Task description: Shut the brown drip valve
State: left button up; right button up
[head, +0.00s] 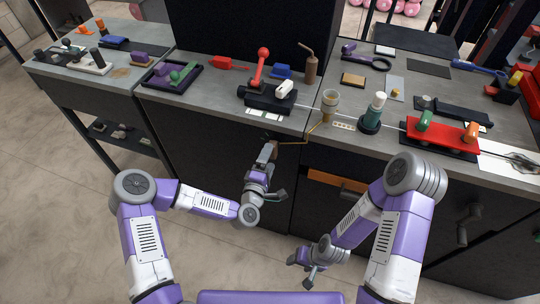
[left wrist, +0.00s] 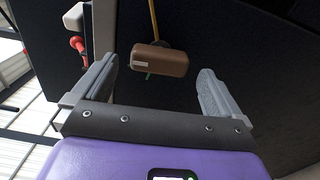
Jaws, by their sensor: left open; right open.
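The brown drip valve (left wrist: 160,60) shows in the left wrist view as a rounded brown block with a pale label, on the end of a thin brass pipe. It lies between the lines of my left gripper's fingers, ahead of their tips and apart from them. My left gripper (left wrist: 157,86) is open and empty. In the head view my left gripper (head: 268,156) points up at the dark cabinet front below the counter edge, where the valve is mostly hidden. My right gripper (head: 300,268) is low in front of the cabinet, empty and away from the valve.
A brass pipe (head: 306,136) runs from a cup (head: 330,98) on the counter down towards the valve. An orange-brown bar (head: 337,180) crosses the cabinet front to the right. A black clamp (head: 268,98) and red-handled tool (head: 262,62) stand above. The floor at left is clear.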

pick_arm(q)
jog(key=v, duration=0.5)
jog(key=shift+s+a, duration=0.1)
jog(key=shift+s, duration=0.05)
jog(key=s+d+f+m+g+h, duration=0.1)
jog(key=s+f+m+g, duration=0.75)
jog(key=f, duration=0.45)
jog(key=s+a+f+m+g+y, duration=0.1)
jog(key=s+a+f+m+g, duration=0.1)
jog(key=s, duration=0.4)
jog(key=s+a+f+m+g+y, duration=0.1)
jog(key=s+a+f+m+g, duration=0.1)
jog(key=s+a+f+g, duration=0.3)
jog(key=s+g, duration=0.1)
jog(key=s, duration=0.1)
jog(key=shift+s+a, duration=0.3)
